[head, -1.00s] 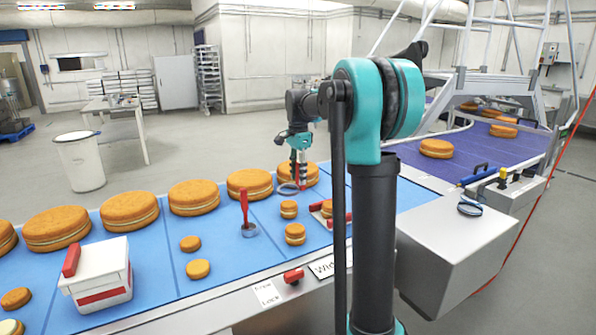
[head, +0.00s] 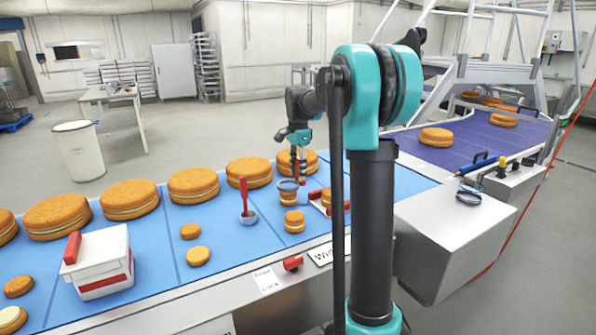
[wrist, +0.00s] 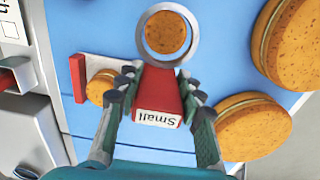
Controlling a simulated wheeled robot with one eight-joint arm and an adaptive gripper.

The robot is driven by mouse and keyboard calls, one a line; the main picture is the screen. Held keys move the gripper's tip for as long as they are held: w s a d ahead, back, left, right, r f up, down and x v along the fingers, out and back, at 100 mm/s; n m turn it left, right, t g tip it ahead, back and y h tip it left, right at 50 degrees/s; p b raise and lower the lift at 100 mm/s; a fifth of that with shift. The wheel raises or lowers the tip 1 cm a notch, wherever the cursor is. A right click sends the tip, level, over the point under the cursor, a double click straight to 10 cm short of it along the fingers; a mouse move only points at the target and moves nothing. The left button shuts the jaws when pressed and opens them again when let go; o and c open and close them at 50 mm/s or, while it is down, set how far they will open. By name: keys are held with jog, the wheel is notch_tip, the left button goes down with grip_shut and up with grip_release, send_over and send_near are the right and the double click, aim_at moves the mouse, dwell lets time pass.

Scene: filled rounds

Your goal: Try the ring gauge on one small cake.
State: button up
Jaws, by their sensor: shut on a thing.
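My gripper (head: 298,168) is shut on the red handle of the ring gauge, which is marked "Small" (wrist: 160,98). The gauge's grey metal ring (wrist: 146,38) sticks out beyond the fingertips. In the wrist view a small round cake (wrist: 166,32) shows inside the ring, with a gap around it. In the head view the ring (head: 288,185) appears just above this small cake (head: 289,199), which stands on the blue belt. Another small cake (head: 294,221) stands nearer the front edge.
A second red-handled gauge (head: 244,193) stands to the left on the belt (head: 220,225). A red-ended holder (head: 316,200) with a small cake lies to the right. Large cakes (head: 249,173) line the back. A white box (head: 100,262) stands at the front left.

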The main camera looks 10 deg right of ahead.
aim_at(298, 159)
jog(key=shift+f, duration=3.2)
dwell(0.5)
jog(key=shift+r, duration=0.15)
dwell(0.9)
jog(key=shift+r, duration=4.75)
